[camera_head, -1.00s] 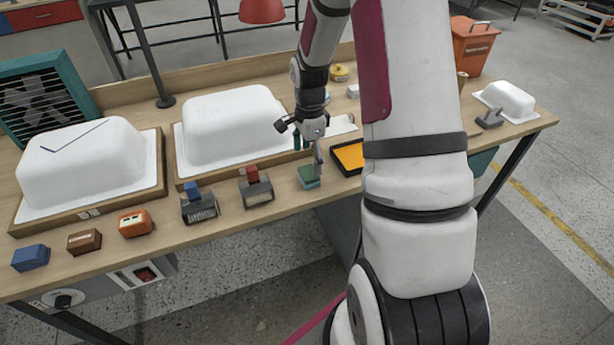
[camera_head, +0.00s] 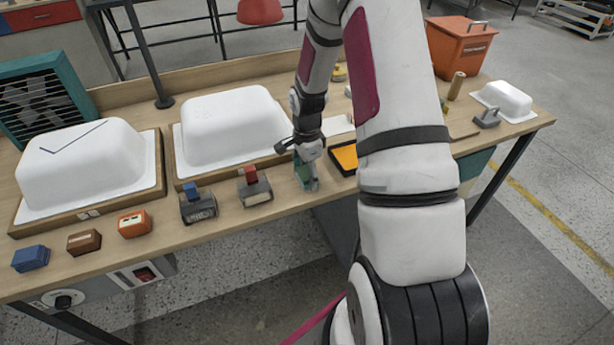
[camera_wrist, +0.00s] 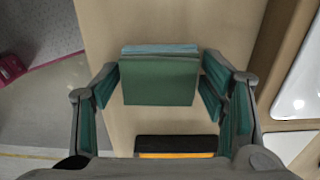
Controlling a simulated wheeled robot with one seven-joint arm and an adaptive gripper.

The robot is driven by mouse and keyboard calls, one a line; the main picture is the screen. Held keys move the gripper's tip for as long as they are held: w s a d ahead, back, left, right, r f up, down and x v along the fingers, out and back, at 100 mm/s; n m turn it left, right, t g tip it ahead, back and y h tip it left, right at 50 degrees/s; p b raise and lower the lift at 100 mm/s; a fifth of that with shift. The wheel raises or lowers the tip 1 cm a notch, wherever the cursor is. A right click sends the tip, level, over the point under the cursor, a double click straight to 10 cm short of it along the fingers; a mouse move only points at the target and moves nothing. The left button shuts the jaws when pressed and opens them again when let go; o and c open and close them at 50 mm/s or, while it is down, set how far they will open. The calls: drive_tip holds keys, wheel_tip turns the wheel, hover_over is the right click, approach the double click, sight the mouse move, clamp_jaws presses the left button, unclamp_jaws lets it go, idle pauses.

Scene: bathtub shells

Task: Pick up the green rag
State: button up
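The green rag (camera_wrist: 160,82) is a folded block with a pale blue layer at its far edge, lying on the workbench. In the wrist view it sits between the two teal-padded fingers of my gripper (camera_wrist: 161,78). One finger is at its left side and the other at its right, both very close to it; I cannot tell whether they touch it. The fingers are spread about as wide as the rag. In the head view my gripper (camera_head: 306,172) is down at the bench's front edge, and its fingers largely hide the rag.
A black tray with an orange-yellow inside (camera_head: 345,157) is close on the right. Red-topped (camera_head: 254,186) and blue-topped (camera_head: 197,204) blocks stand to the left. White tub shells (camera_head: 230,128) are behind. An orange bin (camera_head: 459,47) stands at the far right. My arm hides part of the bench.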

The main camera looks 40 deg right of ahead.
sight(307, 172)
drive_tip(key=c, duration=0.7)
drive_tip(key=shift+r, duration=0.1)
drive_tip(key=shift+r, duration=0.55)
wheel_tip(307, 172, up, 2)
drive_tip(key=shift+r, duration=0.1)
drive_tip(key=s+a, duration=0.2)
drive_tip(key=s, duration=0.5)
drive_tip(key=s+a+r, duration=0.1)
drive_tip(key=s+a, duration=0.1)
drive_tip(key=s, duration=0.6)
drive_tip(key=shift+s+a+r+b, duration=0.25)
drive_tip(key=shift+b, duration=0.05)
drive_tip(key=shift+o, duration=1.2)
